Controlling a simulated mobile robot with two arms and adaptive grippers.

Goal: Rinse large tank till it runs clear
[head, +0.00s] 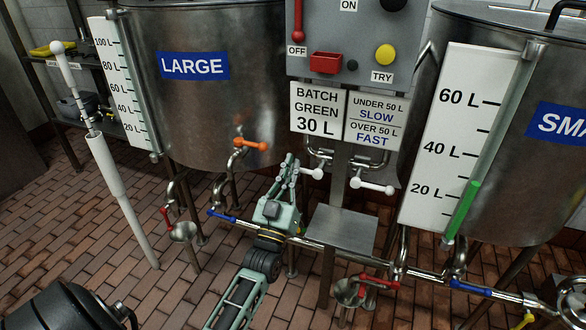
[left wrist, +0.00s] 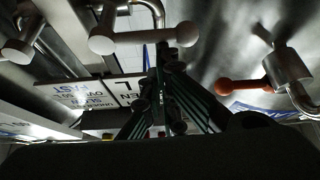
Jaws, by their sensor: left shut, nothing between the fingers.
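The large tank (head: 200,110) stands at the left in the head view, with a blue LARGE label and a white litre scale (head: 124,85). I see no coloured liquid in its sight tube. An orange valve handle (head: 250,144) sits on its front; it also shows in the left wrist view (left wrist: 238,86). Below are a red handle (head: 166,216) by a drain funnel (head: 183,232) and a blue handle (head: 222,216). My left gripper (head: 290,163) is shut and empty, just left of a white handle (head: 312,173). White handles show in the left wrist view (left wrist: 145,38). My right gripper is out of view.
The small tank (head: 510,150) stands right, green liquid in its tube (head: 462,210). Below are a red handle (head: 378,282), funnel (head: 348,291) and blue handle (head: 470,288). A control panel (head: 345,65) with a yellow TRY button (head: 385,54) is between the tanks. A white pole (head: 115,180) stands left.

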